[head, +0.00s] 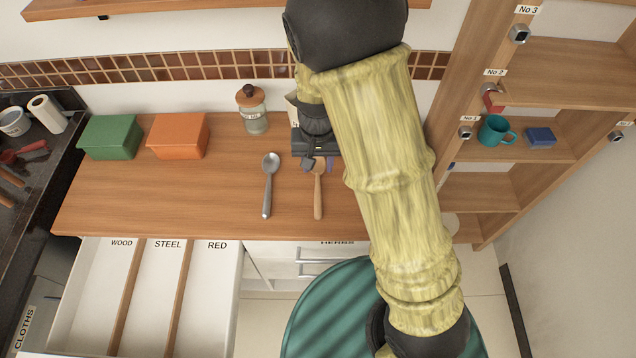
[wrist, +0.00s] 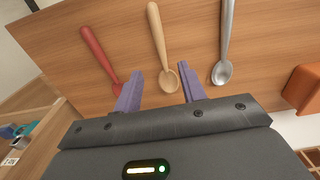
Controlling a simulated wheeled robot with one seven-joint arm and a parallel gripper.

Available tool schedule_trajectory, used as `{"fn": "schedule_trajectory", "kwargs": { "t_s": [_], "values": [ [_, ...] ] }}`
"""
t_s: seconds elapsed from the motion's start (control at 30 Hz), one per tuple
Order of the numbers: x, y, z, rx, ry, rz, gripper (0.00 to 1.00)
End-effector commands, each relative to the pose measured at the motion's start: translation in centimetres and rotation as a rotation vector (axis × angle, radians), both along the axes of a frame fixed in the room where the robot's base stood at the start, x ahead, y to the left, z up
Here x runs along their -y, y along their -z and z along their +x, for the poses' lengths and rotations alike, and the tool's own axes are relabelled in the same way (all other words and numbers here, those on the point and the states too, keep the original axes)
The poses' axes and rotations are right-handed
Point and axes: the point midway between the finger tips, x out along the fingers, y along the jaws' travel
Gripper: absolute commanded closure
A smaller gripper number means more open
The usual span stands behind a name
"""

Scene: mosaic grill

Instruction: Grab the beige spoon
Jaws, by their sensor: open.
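The beige spoon (head: 318,200) lies on the wooden counter with its handle toward the counter's front edge. In the wrist view the beige spoon (wrist: 157,35) has its bowl near the space between my two purple fingertips. My gripper (wrist: 161,71) is open and empty, with one finger on each side of the bowl end. In the head view my gripper (head: 319,162) is over the bowl end of the spoon. I cannot tell the exact height of the fingers above the counter.
A steel spoon (wrist: 226,45) lies on one side and a red spoon (wrist: 98,55) on the other. The green box (head: 111,137), orange box (head: 178,136) and jar (head: 252,112) stand farther left. An open drawer (head: 207,300) has compartments labelled WOOD, STEEL and RED. Shelves (head: 545,110) stand at right.

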Motion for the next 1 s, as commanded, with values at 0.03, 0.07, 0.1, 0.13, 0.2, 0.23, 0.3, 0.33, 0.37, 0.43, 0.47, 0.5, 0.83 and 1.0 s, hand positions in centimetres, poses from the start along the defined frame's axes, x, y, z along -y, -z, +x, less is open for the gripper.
{"fn": "schedule_trajectory", "kwargs": {
  "t_s": [0.03, 0.07, 0.1, 0.13, 0.2, 0.23, 0.3, 0.33, 0.37, 0.43, 0.47, 0.5, 0.83, 1.0],
  "values": [
    [0.1, 1.0, -0.1, -0.005, 0.003, -0.003, 0.59],
    [0.2, 1.5, -0.1, -0.006, 0.003, -0.003, 0.59],
    [0.1, 2.2, -0.1, -0.005, 0.002, -0.003, 0.59],
    [0.1, 2.7, -0.1, -0.005, 0.002, -0.003, 0.59],
    [0.2, 3.9, -0.1, -0.005, 0.003, -0.003, 0.59],
    [0.2, 4.4, -0.1, -0.004, 0.003, -0.003, 0.59],
    [0.1, 5.6, -0.1, -0.004, 0.002, -0.002, 0.59],
    [0.2, 6.1, -0.1, -0.005, 0.003, -0.002, 0.59],
    [0.2, 6.5, -0.1, -0.004, 0.004, -0.002, 0.59],
    [0.1, 7.4, 0.0, -0.003, 0.001, -0.002, 0.59],
    [0.1, 7.8, 0.0, -0.003, 0.001, -0.002, 0.59],
    [0.1, 8.1, 0.0, -0.002, 0.002, -0.001, 0.59],
    [0.1, 8.4, 0.0, 0.001, 0.001, 0.0, 0.59],
    [0.1, 9.0, 0.1, -0.002, 0.001, -0.001, 0.59]
  ]
}}
